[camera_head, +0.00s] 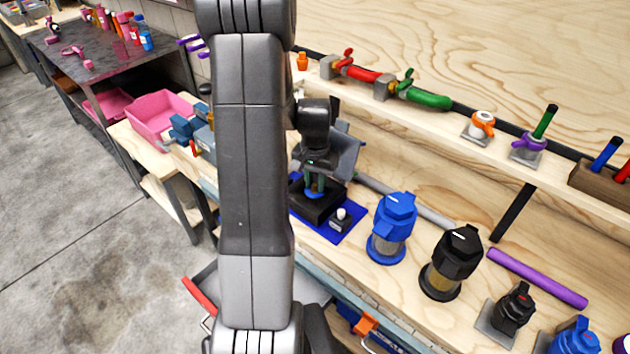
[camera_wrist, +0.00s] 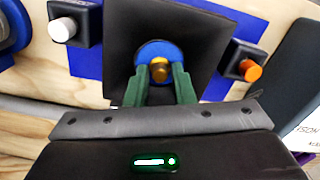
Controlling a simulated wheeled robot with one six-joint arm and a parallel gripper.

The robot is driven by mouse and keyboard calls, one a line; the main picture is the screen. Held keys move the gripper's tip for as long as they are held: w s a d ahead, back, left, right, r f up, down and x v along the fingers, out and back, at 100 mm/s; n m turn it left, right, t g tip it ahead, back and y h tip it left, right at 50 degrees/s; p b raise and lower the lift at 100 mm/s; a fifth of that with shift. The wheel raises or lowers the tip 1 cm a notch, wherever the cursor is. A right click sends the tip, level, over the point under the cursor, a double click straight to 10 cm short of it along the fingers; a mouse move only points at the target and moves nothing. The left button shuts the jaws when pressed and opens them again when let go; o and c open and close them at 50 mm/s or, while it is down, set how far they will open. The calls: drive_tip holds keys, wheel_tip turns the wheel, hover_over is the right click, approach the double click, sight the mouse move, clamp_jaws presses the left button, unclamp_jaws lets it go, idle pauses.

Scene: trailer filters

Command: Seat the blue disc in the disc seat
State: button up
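The blue disc (camera_wrist: 150,49) has a brass knob (camera_wrist: 160,70) on it, between the green fingertips of my gripper (camera_wrist: 159,76). The fingers appear closed on the knob from both sides. Below the disc is a black square block (camera_wrist: 195,30), which looks like the disc seat; its opening is hidden by the disc and fingers. In the head view my gripper (camera_head: 315,186) points down over the black block (camera_head: 313,207), with the blue disc (camera_head: 315,195) at its tips. Whether the disc is resting in the block or just above it, I cannot tell.
The block stands on a blue mat (camera_head: 328,231). A white-knobbed black box (camera_head: 341,220) and an orange-knobbed one (camera_wrist: 246,68) flank it. A blue canister (camera_head: 391,228) and a black one (camera_head: 452,262) stand to the right. A shelf with valves runs behind.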

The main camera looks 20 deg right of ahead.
sight(315, 184)
drive_tip(key=shift+o, duration=0.8)
drive_tip(key=shift+r, duration=0.25)
wheel_tip(315, 184, up, 12)
drive_tip(key=shift+f, duration=0.2)
wheel_tip(315, 184, down, 13)
drive_tip(key=shift+r, duration=2.2)
